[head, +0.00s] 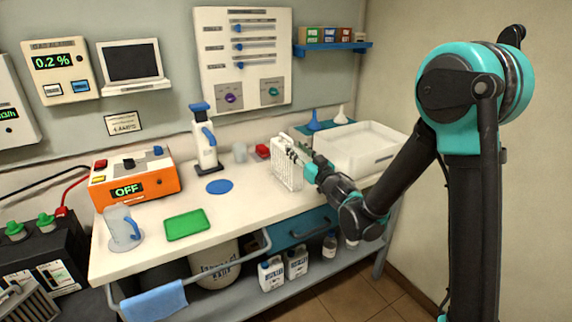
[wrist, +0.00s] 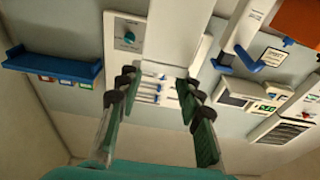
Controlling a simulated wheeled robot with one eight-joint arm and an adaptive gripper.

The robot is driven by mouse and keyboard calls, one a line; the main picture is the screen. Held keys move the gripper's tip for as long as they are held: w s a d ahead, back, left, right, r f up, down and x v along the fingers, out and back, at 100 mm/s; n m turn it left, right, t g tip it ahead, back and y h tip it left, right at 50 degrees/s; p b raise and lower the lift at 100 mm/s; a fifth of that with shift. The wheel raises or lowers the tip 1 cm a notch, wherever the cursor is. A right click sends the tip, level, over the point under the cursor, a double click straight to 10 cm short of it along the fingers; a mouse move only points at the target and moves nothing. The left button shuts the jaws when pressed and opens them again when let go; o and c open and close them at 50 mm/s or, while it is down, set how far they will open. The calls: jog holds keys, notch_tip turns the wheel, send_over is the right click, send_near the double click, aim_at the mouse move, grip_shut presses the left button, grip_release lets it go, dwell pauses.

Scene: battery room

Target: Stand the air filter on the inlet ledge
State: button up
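The air filter (head: 286,165), a white ribbed block, is upright at the right part of the bench, in front of a white tray. My gripper (head: 296,156) reaches it from the right at its upper part. I cannot pick out the inlet ledge with certainty.
The white tray (head: 362,146) stands close behind and right of the filter. A white stand with a blue handle (head: 204,140) is further left. The front middle of the bench is clear, beyond a green mat (head: 187,224).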

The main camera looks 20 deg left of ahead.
aim_at(290, 140)
jog(key=x, duration=0.8)
jog(key=shift+r, duration=0.15)
grip_shut()
dwell(0.4)
